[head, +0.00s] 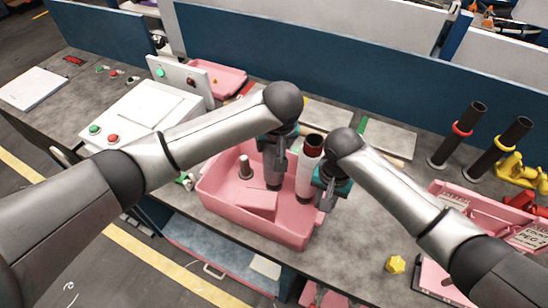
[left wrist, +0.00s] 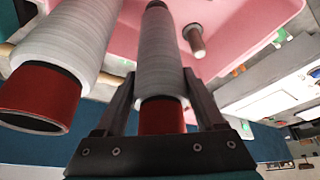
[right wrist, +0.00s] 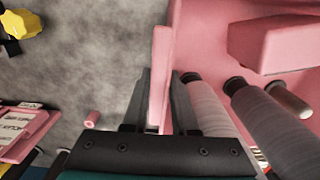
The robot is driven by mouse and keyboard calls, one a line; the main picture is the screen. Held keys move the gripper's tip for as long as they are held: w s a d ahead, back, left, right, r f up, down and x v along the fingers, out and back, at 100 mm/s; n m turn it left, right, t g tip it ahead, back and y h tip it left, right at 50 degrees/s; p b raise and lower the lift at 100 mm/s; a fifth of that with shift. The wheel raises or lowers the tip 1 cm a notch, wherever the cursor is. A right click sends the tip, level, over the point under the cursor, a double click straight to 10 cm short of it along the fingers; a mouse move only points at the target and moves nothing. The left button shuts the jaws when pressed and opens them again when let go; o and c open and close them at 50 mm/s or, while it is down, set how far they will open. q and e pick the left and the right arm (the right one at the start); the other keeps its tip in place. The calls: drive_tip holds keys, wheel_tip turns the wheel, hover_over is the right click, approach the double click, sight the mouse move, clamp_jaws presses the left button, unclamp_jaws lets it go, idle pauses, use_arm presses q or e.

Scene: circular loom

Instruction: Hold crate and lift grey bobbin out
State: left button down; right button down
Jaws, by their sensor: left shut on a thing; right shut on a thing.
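The pink crate (head: 262,232) stands on the grey bench. My left gripper (head: 275,150) is shut on the grey bobbin (head: 273,178), which stands upright at the crate; I cannot tell if its lower end touches the floor. In the left wrist view the grey bobbin (left wrist: 162,55) runs between the two fingers, its red end near the palm. A paler bobbin (head: 308,170) with a red top stands beside it. My right gripper (head: 328,190) is shut on the crate's right wall; the wall (right wrist: 160,75) shows between its fingers in the right wrist view.
A bare peg (head: 245,167) and a pink block (head: 256,204) are inside the crate. A white control box (head: 140,115) is at left. Dark posts (head: 465,125) and a pink tray (head: 480,215) are at right. A yellow piece (head: 396,264) lies on clear bench.

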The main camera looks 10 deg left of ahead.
use_arm(q)
drive_tip(key=shift+r, duration=5.1)
wheel_tip(320, 180, up, 8)
use_arm(e)
drive_tip(key=c, duration=0.6)
unclamp_jaws()
